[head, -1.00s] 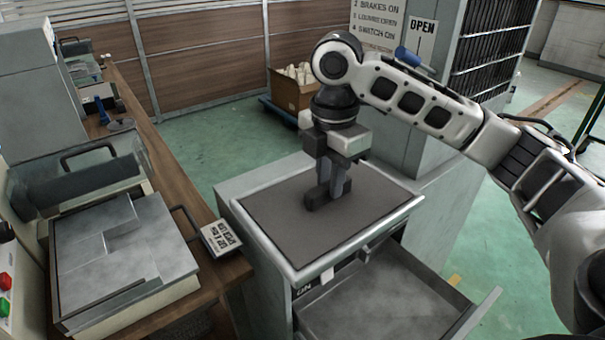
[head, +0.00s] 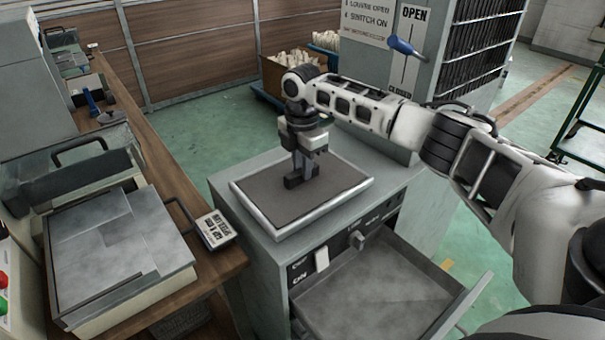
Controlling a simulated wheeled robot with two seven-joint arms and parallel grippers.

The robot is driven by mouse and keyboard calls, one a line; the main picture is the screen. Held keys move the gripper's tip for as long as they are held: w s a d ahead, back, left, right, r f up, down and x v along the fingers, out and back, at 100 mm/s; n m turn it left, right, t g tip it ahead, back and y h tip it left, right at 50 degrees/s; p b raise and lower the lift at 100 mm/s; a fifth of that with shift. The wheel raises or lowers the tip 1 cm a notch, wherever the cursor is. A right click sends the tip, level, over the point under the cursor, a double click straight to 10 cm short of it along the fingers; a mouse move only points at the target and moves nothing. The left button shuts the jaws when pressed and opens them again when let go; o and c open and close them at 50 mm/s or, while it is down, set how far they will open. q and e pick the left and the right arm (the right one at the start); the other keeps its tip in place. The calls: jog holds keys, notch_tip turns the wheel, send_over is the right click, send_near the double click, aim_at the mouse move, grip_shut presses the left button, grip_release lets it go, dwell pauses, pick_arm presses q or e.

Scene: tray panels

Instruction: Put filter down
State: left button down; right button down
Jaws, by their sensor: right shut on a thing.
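The filter (head: 338,182) looks like a flat dark grey panel in a pale raised frame. It lies level at the top of the grey cabinet (head: 395,180), toward its left side. I cannot tell whether it touches the top or is just above it. My right gripper (head: 302,178) points down at the middle of the panel and is shut on a small dark grip there. The fingers partly hide that grip. My left gripper is not in view.
An open drawer (head: 375,295) juts from the cabinet front. A tall grey unit with a blue-handled lever (head: 405,46) rises behind my right arm.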

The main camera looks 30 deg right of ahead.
notch_tip(320, 180, down, 2)
jog(key=shift+f, duration=0.35)
jog(key=shift+f, duration=0.15)
jog(key=c, duration=1.3)
grip_release()
notch_tip(320, 180, up, 12)
jog(key=shift+r, duration=0.2)
jog(key=shift+s+f, duration=0.1)
